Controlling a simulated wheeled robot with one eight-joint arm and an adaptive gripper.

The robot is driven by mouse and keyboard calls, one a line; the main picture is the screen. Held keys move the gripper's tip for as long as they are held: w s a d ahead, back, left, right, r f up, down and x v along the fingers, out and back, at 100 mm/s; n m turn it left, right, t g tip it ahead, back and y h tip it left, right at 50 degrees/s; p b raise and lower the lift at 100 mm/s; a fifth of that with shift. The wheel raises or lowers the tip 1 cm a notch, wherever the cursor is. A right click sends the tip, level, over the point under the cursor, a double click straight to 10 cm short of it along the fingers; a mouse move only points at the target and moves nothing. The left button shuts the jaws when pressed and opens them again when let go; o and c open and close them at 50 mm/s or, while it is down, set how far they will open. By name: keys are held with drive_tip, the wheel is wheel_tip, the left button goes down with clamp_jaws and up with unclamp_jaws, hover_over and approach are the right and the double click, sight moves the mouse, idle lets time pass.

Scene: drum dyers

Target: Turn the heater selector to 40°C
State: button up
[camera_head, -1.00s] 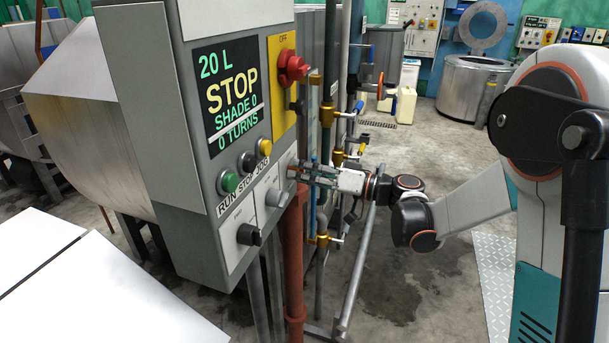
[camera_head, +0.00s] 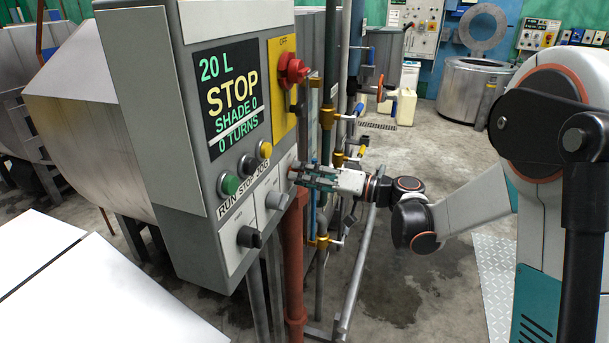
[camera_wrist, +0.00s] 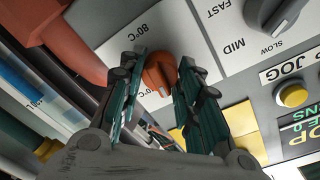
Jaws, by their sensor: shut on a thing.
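The heater selector is an orange knob (camera_wrist: 160,72) on a white plate, seen close in the wrist view. Its white pointer mark faces the lower side of the picture. An 80°C label (camera_wrist: 140,40) stands up and left of the knob; another label ending in 0°C (camera_wrist: 143,92) is partly hidden by the fingers below. My gripper (camera_head: 301,173) reaches the right end of the panel's lower strip. Its two green-grey fingers stand on either side of the knob and are shut on it. In the head view the fingers mostly hide the knob.
A grey speed selector (camera_wrist: 280,15) with SLOW, MID and FAST marks sits beside the heater plate. A yellow JOG button (camera_head: 265,149) and red OFF switch (camera_head: 291,69) are above. A red-brown pipe (camera_head: 294,260) and brass valves (camera_head: 322,241) stand close to my gripper.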

drive_tip(key=m, duration=0.9)
drive_tip(key=shift+w+m+p, duration=0.1)
drive_tip(key=shift+m+p, duration=0.2)
drive_tip(key=shift+m, duration=0.1)
idle(0.4)
drive_tip(key=o, duration=1)
drive_tip(key=shift+o, duration=0.2)
drive_tip(key=v, duration=1.2)
drive_tip(key=shift+r, duration=0.25)
